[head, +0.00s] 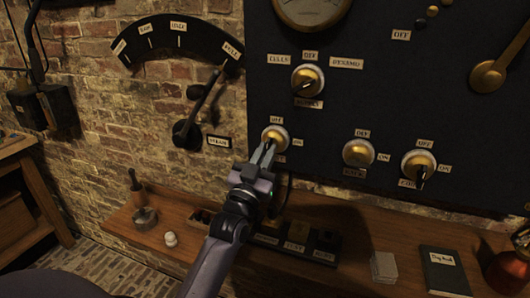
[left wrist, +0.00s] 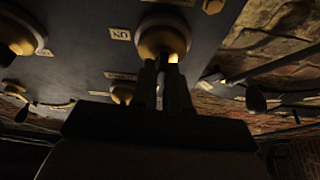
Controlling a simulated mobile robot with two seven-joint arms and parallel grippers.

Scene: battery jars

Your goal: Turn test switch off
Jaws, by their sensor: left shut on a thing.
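A brass rotary switch (head: 275,135) on a white round base sits at the lower left of the dark panel (head: 350,110), with an OFF label above it and an ON label to its right. I take it to be the test switch; its lower label is mostly hidden behind my gripper. My left gripper (head: 265,155) reaches up from below and is shut on the switch's handle. In the left wrist view the fingers (left wrist: 162,85) meet at the brass switch (left wrist: 163,40), and the handle is mostly hidden between them. My right gripper is not in view.
Other brass switches (head: 307,80) (head: 358,153) (head: 418,165) sit above and to the right. A lever on a dial (head: 205,95) is on the brick wall to the left. Below, a wooden bench (head: 345,225) holds a book (head: 445,270), a pale block (head: 384,267) and a tray.

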